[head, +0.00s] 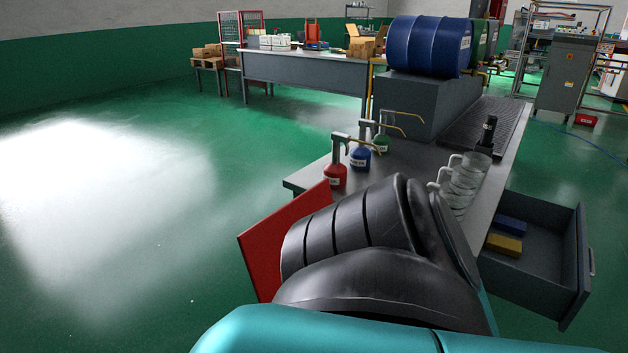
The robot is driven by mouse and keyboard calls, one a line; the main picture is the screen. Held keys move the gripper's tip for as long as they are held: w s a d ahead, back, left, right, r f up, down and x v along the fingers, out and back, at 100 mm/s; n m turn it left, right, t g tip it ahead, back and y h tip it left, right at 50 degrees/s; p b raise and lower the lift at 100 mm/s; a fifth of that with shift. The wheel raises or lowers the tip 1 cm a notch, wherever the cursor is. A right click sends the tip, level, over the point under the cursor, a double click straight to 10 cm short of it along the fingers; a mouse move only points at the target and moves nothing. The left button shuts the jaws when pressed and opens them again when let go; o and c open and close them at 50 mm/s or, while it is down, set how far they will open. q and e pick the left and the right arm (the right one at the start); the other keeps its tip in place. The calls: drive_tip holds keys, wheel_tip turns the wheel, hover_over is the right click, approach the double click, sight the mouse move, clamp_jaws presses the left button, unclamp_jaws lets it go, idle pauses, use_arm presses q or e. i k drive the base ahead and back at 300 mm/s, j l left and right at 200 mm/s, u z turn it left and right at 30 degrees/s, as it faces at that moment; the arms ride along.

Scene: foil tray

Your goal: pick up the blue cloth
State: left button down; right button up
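A small blue folded item (511,225), which looks like the blue cloth, lies in the open grey drawer (545,274) at the right. It is towards the drawer's far side. A yellow item (505,245) of similar shape lies just in front of it. Neither of my grippers shows in the head view. A large black and teal link of my own arm fills the lower middle and hides part of the bench front. I cannot tell where my grippers are relative to the cloth.
The green floor at left is clear.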

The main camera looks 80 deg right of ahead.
sight(513, 226)
drive_tip(key=i+l+z, duration=0.1)
drive_tip(key=i+z, duration=0.3)
drive_tip(key=i, duration=0.2)
drive_tip(key=i+z, duration=0.4)
drive_tip(key=i, duration=0.2)
drive_tip(key=i+z, duration=0.15)
drive_tip(key=i, duration=0.5)
drive_tip(key=i+j+z, duration=0.15)
drive_tip(key=i, duration=0.5)
drive_tip(key=i+z, duration=0.1)
drive_tip(key=z, duration=3.65)
drive_tip(key=i+l+u, duration=0.15)
drive_tip(key=l, duration=0.3)
drive_tip(key=i+l+u, duration=0.1)
drive_tip(key=l, duration=0.35)
drive_tip(key=i+l+u, duration=0.15)
drive_tip(key=l, duration=0.3)
drive_tip(key=l+u, duration=0.1)
drive_tip(key=l, duration=0.4)
